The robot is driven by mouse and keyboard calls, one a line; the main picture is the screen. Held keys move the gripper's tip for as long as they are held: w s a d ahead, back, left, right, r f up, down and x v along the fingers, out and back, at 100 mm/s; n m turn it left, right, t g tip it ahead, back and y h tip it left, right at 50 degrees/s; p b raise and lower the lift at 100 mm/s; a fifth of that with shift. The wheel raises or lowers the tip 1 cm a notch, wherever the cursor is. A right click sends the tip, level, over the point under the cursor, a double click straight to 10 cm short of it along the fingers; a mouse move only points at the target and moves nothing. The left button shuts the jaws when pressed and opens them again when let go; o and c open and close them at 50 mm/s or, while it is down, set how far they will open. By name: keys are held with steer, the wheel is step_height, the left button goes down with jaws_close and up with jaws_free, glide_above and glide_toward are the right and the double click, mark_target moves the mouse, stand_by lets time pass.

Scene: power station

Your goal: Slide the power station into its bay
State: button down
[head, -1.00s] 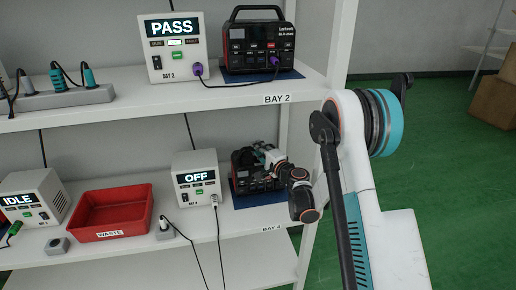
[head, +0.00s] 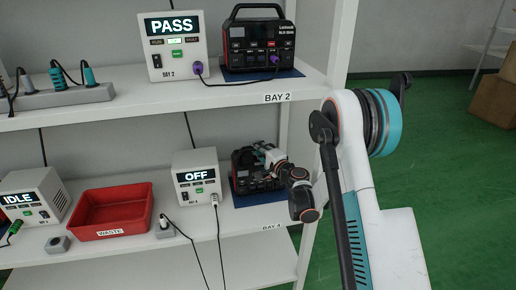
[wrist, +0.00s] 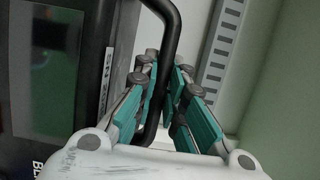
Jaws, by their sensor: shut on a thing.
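The power station (head: 243,178), a black unit with red trim, stands on a blue mat (head: 262,199) on the lower shelf in bay 4. It is partly hidden by my arm. My gripper (head: 266,156) is at its top. In the wrist view the teal fingers of my gripper (wrist: 158,100) are shut around the station's black handle (wrist: 170,40). The station's dark body (wrist: 60,75) fills the left of that view. Whether its base sits fully in the bay cannot be told.
A tester box reading OFF (head: 196,178) stands just left of the station, with a plugged cable hanging. A red waste bin (head: 112,214) is further left. The upper shelf (head: 290,85) is above, with a second power station (head: 258,45). A shelf post (head: 340,45) stands to the right.

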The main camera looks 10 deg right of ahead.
steer(key=shift+f, duration=0.15)
steer(key=c, duration=1.6)
jaws_free()
steer(key=shift+f, duration=0.1)
steer(key=shift+s, duration=0.1)
